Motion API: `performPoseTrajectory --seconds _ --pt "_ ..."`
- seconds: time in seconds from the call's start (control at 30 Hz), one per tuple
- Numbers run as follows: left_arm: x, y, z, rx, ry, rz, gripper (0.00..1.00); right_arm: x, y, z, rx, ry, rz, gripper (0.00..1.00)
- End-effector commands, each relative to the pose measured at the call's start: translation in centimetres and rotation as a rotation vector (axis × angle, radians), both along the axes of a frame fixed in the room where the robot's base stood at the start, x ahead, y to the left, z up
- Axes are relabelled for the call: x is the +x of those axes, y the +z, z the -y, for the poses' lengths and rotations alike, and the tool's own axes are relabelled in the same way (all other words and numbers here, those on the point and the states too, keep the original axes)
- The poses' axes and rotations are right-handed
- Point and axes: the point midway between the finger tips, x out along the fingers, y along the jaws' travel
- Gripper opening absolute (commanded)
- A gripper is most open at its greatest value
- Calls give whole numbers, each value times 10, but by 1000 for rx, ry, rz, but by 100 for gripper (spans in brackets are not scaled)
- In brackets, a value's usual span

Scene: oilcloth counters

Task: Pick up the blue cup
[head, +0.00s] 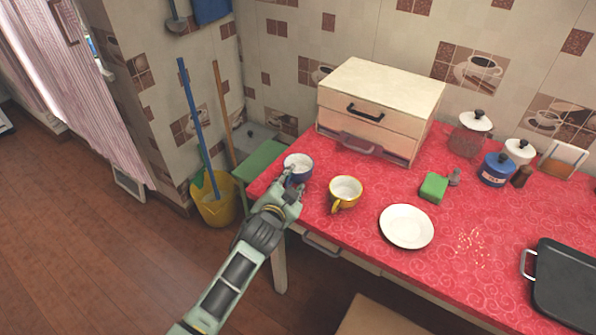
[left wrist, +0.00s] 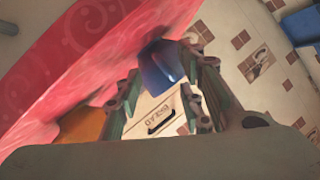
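The blue cup (head: 303,176) stands upright near the left end of the red-covered counter (head: 375,240), with a white inside. My left gripper (head: 291,187) is right at the cup's near side and hides part of it. In the left wrist view the dark blue cup (left wrist: 161,62) shows at the tips of my left gripper (left wrist: 163,75), whose two fingers are spread apart. I cannot tell whether a finger touches the cup. My right gripper is not in view.
A yellow cup (head: 345,188) stands close on the right, with a white plate (head: 406,227) beyond it. A wooden bread box (head: 362,125) is behind. A green sponge (head: 433,187), jars and a black tray (head: 566,285) are farther right. The counter's left edge is near the blue cup.

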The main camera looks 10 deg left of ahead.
Motion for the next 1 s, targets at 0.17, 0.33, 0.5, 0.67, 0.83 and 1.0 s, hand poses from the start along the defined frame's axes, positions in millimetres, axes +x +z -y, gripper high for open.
performPoseTrajectory --seconds 0.17,0.33,0.5,0.67,0.83,1.0 --pt "12 -4 2 -1 -1 0 35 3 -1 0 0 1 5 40" --pt "12 -5 2 0 -1 0 35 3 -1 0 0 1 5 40" --pt "12 -5 2 0 -1 0 24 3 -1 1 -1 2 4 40" --pt "12 -5 2 0 -1 -1 10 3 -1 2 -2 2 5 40" --pt "11 -5 1 0 -2 -1 0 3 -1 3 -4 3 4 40" --pt "12 -5 2 0 -1 0 0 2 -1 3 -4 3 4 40"
